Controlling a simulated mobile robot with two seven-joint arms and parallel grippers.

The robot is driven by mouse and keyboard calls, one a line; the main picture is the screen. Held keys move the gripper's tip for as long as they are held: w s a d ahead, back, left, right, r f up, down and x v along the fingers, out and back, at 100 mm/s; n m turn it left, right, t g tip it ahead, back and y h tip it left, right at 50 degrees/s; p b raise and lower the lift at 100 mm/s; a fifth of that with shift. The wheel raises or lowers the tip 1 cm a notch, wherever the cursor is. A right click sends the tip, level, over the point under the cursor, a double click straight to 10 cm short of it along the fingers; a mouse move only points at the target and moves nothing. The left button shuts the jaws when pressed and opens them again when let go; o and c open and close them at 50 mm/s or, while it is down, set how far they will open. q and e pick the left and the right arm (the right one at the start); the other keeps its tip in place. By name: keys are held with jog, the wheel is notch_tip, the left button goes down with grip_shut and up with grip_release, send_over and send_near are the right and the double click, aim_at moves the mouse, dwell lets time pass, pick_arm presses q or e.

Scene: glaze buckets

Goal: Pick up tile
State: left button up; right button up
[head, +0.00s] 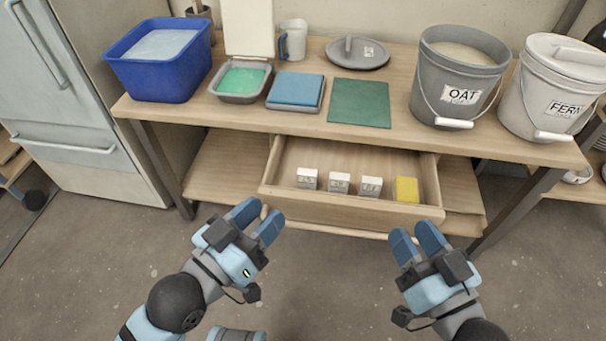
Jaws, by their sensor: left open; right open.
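No single thing is plainly marked as the tile. Three small white-topped blocks with printed faces stand in a row in the open drawer: a left one (307,178), a middle one (340,183) and a right one (370,185). A flat blue slab (296,88) lies on a grey tray on the worktop, left of a flat dark green mat (360,103). My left gripper (257,214) is open and empty at the drawer's front left corner. My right gripper (414,233) is open and empty in front of the drawer's right end.
The wooden drawer (335,208) also holds a yellow block (406,190). On the worktop stand a blue tub (155,75), a green-filled tray (241,97), a jug (293,40), a grey lid (357,62), an open OAT bucket (428,65) and a lidded FERN bucket (519,103).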

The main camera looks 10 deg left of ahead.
dwell(0.5)
pick_arm(q)
notch_tip(320, 180, up, 3)
jog(key=shift+a+f+t+p, duration=0.1)
jog(key=shift+t+p, duration=0.5)
jog(key=shift+p, duration=0.4)
pick_arm(e)
notch_tip(320, 180, up, 3)
jog(key=shift+d+f+t, duration=0.1)
jog(key=shift+d+t, duration=0.05)
jog(key=shift+t, duration=0.45)
